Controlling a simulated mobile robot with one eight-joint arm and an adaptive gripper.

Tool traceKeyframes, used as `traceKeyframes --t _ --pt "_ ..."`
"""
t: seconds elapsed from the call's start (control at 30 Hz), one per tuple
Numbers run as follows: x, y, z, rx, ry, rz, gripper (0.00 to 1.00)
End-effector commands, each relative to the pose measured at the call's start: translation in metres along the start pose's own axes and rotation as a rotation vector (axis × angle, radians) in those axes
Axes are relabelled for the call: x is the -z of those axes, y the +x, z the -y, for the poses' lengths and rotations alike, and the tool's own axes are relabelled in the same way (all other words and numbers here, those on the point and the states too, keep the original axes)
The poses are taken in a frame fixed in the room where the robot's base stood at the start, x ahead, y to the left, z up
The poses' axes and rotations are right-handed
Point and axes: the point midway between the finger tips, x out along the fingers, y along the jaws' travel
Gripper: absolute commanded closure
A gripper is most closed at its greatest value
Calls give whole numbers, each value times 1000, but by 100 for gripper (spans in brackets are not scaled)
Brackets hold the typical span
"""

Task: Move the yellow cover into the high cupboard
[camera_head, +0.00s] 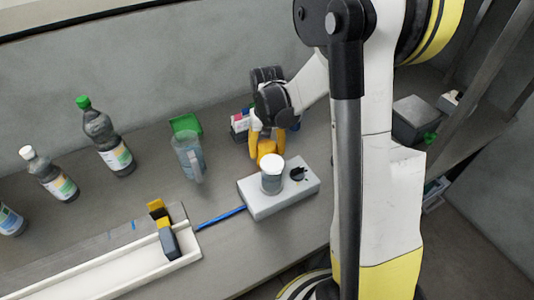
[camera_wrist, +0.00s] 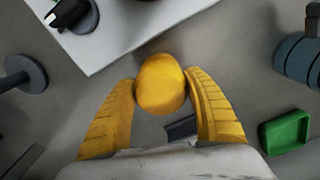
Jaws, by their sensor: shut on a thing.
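The yellow cover (camera_wrist: 160,86) is a small rounded yellow piece between the fingertips of my gripper (camera_wrist: 165,92) in the wrist view. My gripper is shut on it. In the head view the yellow cover (camera_head: 266,148) shows under my gripper (camera_head: 266,142), just behind the light grey box. Whether it touches the table or hangs just above it I cannot tell. The high cupboard cannot be made out in either view.
Several bottles stand further left. A white channel (camera_head: 110,268) lies at the front left.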

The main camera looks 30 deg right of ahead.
Motion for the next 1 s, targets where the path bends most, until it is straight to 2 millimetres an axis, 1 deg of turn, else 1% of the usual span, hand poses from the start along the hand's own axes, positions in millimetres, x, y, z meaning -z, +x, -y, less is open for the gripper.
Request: traceKeyframes --t 0.2,0.33,0.37,0.4,0.43,0.77,0.87,0.97,1.0 --pt "0 0 0 0 0 0 66" --pt "0 4 0 0 0 0 66" --pt "0 4 0 0 0 0 34" --pt "0 3 0 0 0 0 22" --pt "0 3 0 0 0 0 19" --pt "0 0 0 0 0 0 19" --pt "0 -11 0 0 0 0 19" --pt "0 -31 0 0 0 0 19" --pt "0 -41 0 0 0 0 19"
